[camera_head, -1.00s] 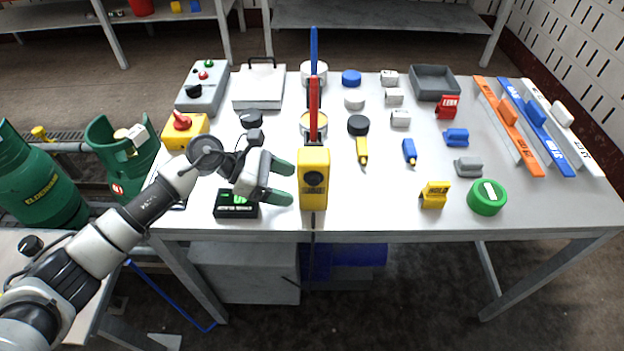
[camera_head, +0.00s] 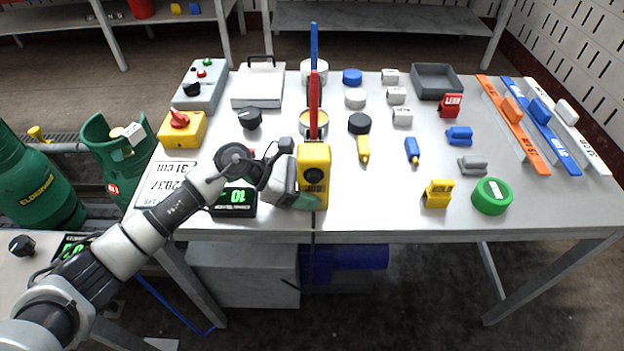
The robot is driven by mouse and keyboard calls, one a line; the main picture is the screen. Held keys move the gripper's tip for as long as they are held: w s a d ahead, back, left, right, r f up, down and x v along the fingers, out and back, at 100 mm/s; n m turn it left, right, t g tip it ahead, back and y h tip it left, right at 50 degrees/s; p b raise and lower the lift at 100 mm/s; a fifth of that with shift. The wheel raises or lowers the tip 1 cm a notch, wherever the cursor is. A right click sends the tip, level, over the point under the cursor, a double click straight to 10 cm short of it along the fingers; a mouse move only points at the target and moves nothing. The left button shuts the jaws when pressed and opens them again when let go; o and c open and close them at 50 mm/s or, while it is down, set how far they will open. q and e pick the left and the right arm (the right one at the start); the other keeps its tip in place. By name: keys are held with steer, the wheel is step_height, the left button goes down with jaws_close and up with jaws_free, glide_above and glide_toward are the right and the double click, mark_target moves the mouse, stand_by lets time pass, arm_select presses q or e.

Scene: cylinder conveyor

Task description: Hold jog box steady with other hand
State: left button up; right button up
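A yellow box with a round black dial, apparently the jog box (camera_head: 316,160), stands upright near the table's front edge. A dark cable hangs below it. My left gripper (camera_head: 304,190) reaches it from the left. One green finger lies across the lower front of the box. The other finger is hidden, seemingly behind the box, so I cannot tell whether the fingers are closed on it. My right gripper is not in view.
A black-and-green display box (camera_head: 234,200) sits under my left wrist. Upright red (camera_head: 314,100) and blue bars stand behind the jog box. A yellow block (camera_head: 438,193) and a green roll (camera_head: 491,196) lie to the right. Table between is clear.

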arm_select(q)
steer(key=c, duration=0.3)
steer(key=shift+c, duration=0.4)
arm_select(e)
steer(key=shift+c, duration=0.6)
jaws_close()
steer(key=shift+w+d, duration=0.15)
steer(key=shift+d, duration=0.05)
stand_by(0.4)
